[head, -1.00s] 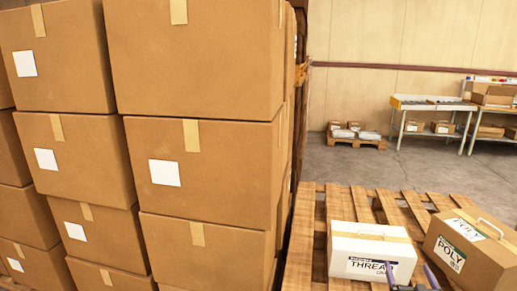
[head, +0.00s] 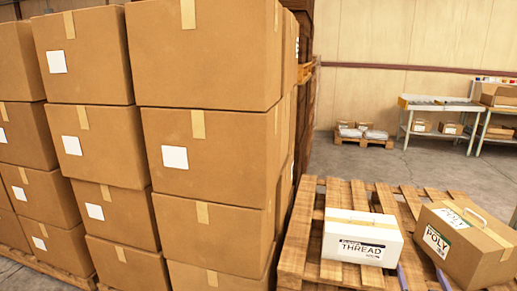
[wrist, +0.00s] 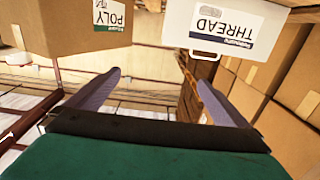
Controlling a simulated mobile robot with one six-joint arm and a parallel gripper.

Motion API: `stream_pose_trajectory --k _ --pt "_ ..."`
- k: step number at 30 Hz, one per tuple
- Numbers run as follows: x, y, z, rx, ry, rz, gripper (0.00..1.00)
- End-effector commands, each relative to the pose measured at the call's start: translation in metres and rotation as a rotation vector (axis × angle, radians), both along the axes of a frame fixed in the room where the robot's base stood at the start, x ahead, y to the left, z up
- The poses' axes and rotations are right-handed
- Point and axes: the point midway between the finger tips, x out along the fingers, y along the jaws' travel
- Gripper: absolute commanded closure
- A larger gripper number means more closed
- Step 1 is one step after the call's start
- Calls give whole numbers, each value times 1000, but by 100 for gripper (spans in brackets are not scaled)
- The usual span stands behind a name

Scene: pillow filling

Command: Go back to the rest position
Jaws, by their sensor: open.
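My gripper (head: 422,279) shows at the bottom right of the head view as two purple fingertips, apart and empty. In the wrist view my gripper (wrist: 160,92) has its fingers spread with nothing between them. A white THREAD box (head: 345,269) with a tape strip sits on a wooden pallet (head: 306,226), just left of and beyond the fingertips. A brown POLY box (head: 490,262) with a white handle sits right of it. The wrist view, upside down, shows the THREAD box (wrist: 270,65) at top right and the POLY box (wrist: 55,40) at top left, both clear of the fingers.
A tall stack of brown cartons (head: 210,55) fills the left and middle, close beside the pallet. A low pallet with packages (head: 362,133) and worktables (head: 440,105) stand along the far wall. Grey floor (head: 365,165) lies open between.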

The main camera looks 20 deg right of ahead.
Motion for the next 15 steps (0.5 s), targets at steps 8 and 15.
stream_pose_trajectory --k 8,15 --pt "11 6 1 0 0 17 0" --pt "33 21 -2 4 2 56 0"
